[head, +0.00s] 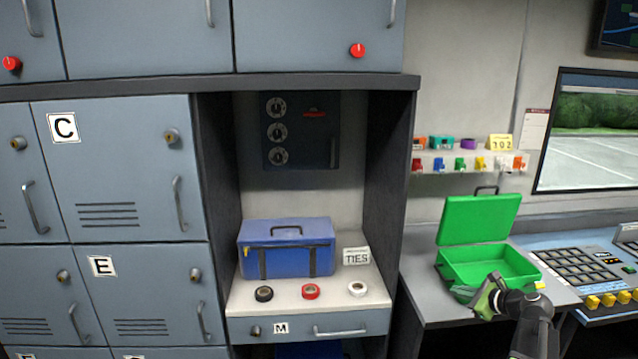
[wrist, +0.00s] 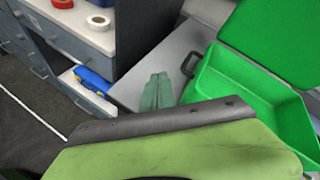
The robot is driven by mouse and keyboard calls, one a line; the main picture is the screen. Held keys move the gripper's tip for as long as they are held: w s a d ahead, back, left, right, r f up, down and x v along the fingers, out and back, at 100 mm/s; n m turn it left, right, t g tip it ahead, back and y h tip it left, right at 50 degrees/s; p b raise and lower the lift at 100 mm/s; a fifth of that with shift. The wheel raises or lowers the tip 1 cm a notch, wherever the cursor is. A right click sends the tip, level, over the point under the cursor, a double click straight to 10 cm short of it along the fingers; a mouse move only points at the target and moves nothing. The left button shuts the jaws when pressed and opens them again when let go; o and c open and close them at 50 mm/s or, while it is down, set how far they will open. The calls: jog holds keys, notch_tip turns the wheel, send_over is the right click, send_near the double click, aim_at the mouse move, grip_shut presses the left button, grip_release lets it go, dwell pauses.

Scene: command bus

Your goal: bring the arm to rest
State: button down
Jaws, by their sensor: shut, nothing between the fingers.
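My gripper (head: 484,303) is at the lower right of the head view, in front of the open green case (head: 479,221) and overlapping its front left part. I cannot tell whether it touches the case. In the wrist view, the fingers (wrist: 157,90) are together with nothing between them. They are over or beside the grey counter, left of the green case (wrist: 240,105). The case's lid is up, and the part of the inside that shows looks empty.
The grey counter (head: 425,295) has bare room left of the case. A button console (head: 580,265) is on the right. A blue toolbox (head: 287,260) and several tape rolls are in the alcove. Small coloured items line a wall shelf (head: 468,160). Lockers (head: 120,150) fill the left.

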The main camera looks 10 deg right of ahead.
jog(key=s+a+f+n+g, duration=0.1)
jog(key=a+f+n+g, duration=0.2)
jog(key=a, duration=0.5)
jog(key=a+f+n+g+y, duration=0.1)
jog(key=a+f+n+g, duration=0.15)
jog(key=a+n, duration=0.35)
jog(key=s+a+f+n+g, duration=0.1)
jog(key=a+f+n, duration=0.2)
jog(key=a, duration=0.6)
jog(key=s+a+f+n+g+h, duration=0.2)
jog(key=s+a+n+g, duration=0.1)
jog(key=s+a+n, duration=0.2)
jog(key=s+a+f+n+g+h, duration=0.2)
jog(key=s+a+n, duration=0.3)
jog(key=a+n, duration=0.3)
jog(key=shift+a+f+n+g+h, duration=0.35)
jog(key=shift+a+n+g, duration=0.1)
jog(key=shift+n, duration=0.35)
